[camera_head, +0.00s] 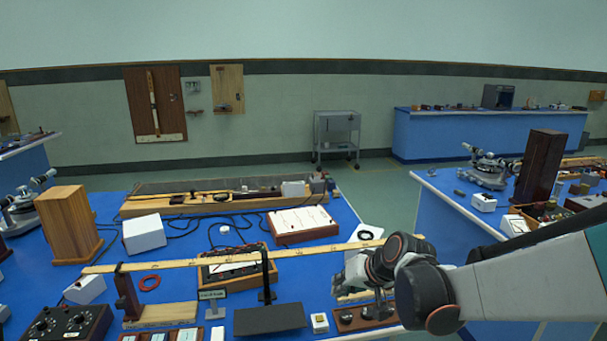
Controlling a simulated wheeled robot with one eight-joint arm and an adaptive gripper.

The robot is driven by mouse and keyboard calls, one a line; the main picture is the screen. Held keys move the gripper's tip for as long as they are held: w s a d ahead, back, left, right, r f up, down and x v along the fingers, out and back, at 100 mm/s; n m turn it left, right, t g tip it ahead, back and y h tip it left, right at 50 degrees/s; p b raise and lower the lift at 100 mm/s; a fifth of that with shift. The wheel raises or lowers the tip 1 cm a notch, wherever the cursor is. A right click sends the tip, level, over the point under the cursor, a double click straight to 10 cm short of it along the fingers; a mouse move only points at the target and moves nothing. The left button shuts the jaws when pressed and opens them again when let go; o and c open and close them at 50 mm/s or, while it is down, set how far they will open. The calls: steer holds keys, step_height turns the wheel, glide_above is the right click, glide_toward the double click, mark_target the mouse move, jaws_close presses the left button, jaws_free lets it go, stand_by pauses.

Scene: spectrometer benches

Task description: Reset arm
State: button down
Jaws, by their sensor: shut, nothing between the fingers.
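My arm (520,280) reaches in from the right edge, with its dark, red-ringed joints bent over the right front part of the near blue bench. My gripper (354,282) is at the arm's left end, above the bench top. It is shut and holds nothing. Its fingertips are small and partly lost against the items behind them, so I cannot tell how far they are above the bench. A long wooden strip (190,262) runs across the bench and its right end passes behind my wrist.
The near bench (290,290) is crowded: a wooden block (68,225), a white box (144,234), a white-topped case (302,224) and a black plate (269,319). A second bench (440,200) stands right, with a dark block (540,168). Floor shows between the benches.

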steer(key=s+d+r+h, duration=0.1)
steer(key=s+d+r, duration=0.1)
steer(key=s, duration=0.6)
steer(key=s+d+r+h, duration=0.2)
steer(key=s+d, duration=0.3)
steer(key=s, duration=0.3)
steer(key=s+d+r+h, duration=0.2)
steer(key=s+d, duration=0.2)
steer(key=s, duration=0.4)
steer(key=shift+s+r+t, duration=0.3)
steer(key=shift+s+r, duration=0.05)
steer(key=shift+r, duration=0.05)
